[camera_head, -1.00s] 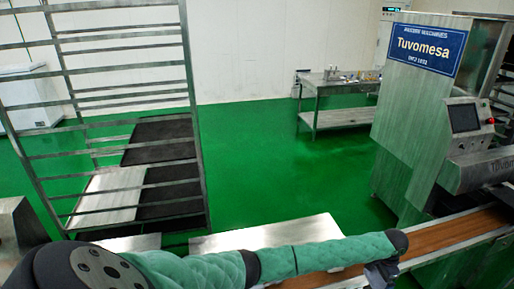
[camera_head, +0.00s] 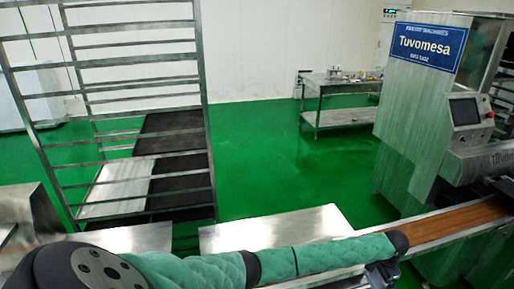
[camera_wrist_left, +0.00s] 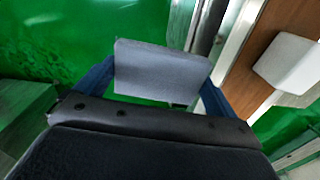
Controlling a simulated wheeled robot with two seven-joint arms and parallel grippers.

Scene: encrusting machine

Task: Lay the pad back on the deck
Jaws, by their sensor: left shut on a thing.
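My left gripper (camera_wrist_left: 157,88) is shut on a flat grey pad (camera_wrist_left: 160,66) in the left wrist view. The pad is held between the two blue fingers and fills the gap between them. In the head view my green-sleeved left arm reaches from the left across the bottom, and its dark gripper (camera_head: 382,274) is cut by the lower edge beside the conveyor. The pad cannot be made out there. I cannot tell for certain which surface is the deck. My right gripper is not in view.
A brown conveyor belt (camera_head: 448,225) runs beside the Tuvomesa machine (camera_head: 415,120). A white block (camera_wrist_left: 290,63) sits on the brown belt in the wrist view. A bare metal top (camera_head: 275,228) lies behind my arm. A tall rack (camera_head: 211,150) stands left; green floor between is clear.

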